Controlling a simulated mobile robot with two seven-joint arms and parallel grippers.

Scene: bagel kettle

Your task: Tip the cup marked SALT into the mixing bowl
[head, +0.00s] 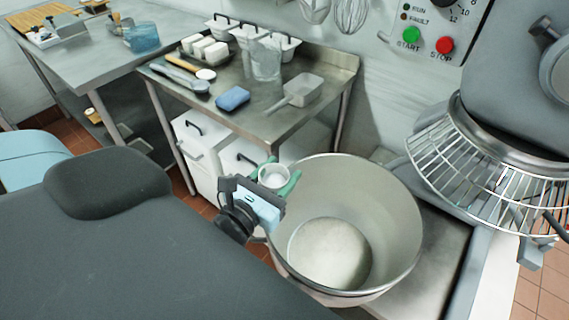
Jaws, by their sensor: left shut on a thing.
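My left gripper (276,184) is shut on a small white cup (274,176), with its green fingers on either side of it. The cup looks upright, and its round opening faces up with something pale inside. No SALT marking can be read from here. The large mixing bowl (400,222) has pale, flour-like material (330,253) in its bottom. The cup shows at the bowl's left rim; whether it is over the opening or just outside cannot be told. My right gripper is not in view.
A mixer's wire guard (480,180) hangs right of the bowl. Behind stands a steel table (215,118) with a clear jug (266,60), a blue sponge (233,98), a scoop (300,90) and white containers. A control panel with green and red buttons is on the wall.

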